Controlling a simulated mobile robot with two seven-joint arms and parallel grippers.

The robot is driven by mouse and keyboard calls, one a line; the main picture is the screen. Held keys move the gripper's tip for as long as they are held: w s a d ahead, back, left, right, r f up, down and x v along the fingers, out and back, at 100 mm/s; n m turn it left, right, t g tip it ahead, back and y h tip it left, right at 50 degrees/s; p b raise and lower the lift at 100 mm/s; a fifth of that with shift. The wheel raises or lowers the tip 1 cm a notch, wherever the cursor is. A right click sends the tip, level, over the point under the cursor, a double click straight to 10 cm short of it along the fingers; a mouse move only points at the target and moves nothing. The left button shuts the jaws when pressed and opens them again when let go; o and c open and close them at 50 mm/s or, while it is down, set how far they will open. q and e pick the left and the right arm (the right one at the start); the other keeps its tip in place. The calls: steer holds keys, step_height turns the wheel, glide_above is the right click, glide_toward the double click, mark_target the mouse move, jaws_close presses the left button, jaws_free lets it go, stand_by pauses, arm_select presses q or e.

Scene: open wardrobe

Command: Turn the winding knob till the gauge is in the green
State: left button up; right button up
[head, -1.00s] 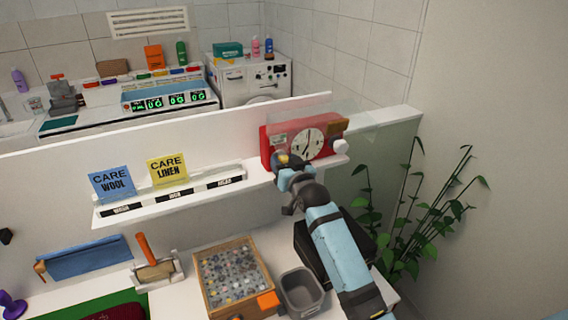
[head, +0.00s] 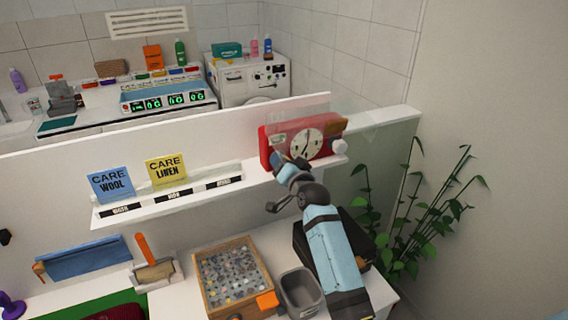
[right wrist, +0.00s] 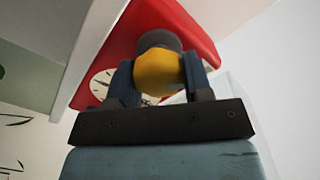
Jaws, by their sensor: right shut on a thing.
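A red box with a round white dial (head: 306,144) stands on the right end of the white shelf. Its red body (head: 270,139) also shows in the right wrist view (right wrist: 190,22). In the right wrist view, my right gripper (right wrist: 160,82) is shut around a yellow and grey knob (right wrist: 158,72) on the box's front. In the head view the gripper and arm cover the knob. The dial is partly hidden behind a finger in the right wrist view. I cannot make out a green zone or a clear pointer reading. My left gripper is not in view.
Blue and yellow care cards (head: 166,171) stand on the white shelf (head: 170,206). A plant (head: 410,220) stands right of the shelf.

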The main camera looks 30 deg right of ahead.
stand_by(0.3)
steer(key=o, duration=0.9)
